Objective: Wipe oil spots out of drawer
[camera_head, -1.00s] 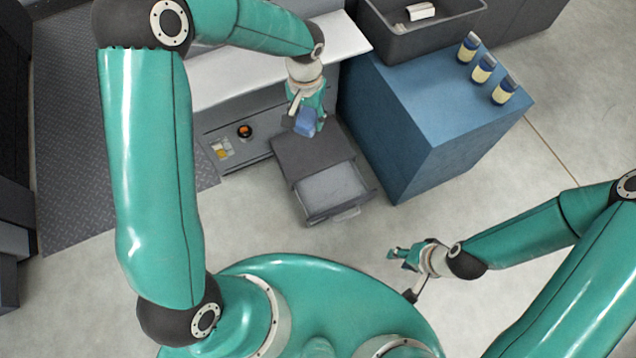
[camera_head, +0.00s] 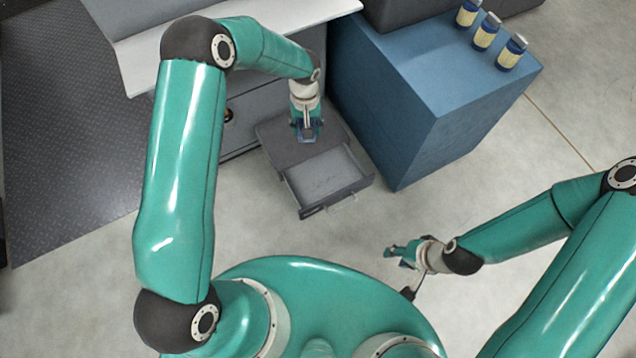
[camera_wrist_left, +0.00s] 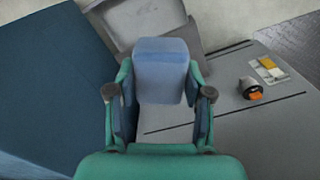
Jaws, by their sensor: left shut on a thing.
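The open drawer (camera_head: 306,203) is grey with a pale inside, below the white worktop; its front part also shows in the left wrist view (camera_wrist_left: 189,31). Any oil spots in it are too faint to make out. My left gripper (camera_head: 308,134) points down over the top of the grey drawer unit, behind the drawer's opening. It is shut on a blue block (camera_wrist_left: 161,72), which sits between both fingers. In the head view the block is mostly hidden by the gripper. My right gripper (camera_head: 398,253) hangs low over the floor, right of the drawer and apart from it; its finger gap is unclear.
A blue cabinet (camera_head: 440,100) stands close to the drawer's right, with several yellow-labelled jars (camera_head: 486,32) on top. The white worktop (camera_head: 240,35) is behind. An orange and black knob (camera_wrist_left: 252,90) protrudes from the grey front panel. The floor before the drawer is clear.

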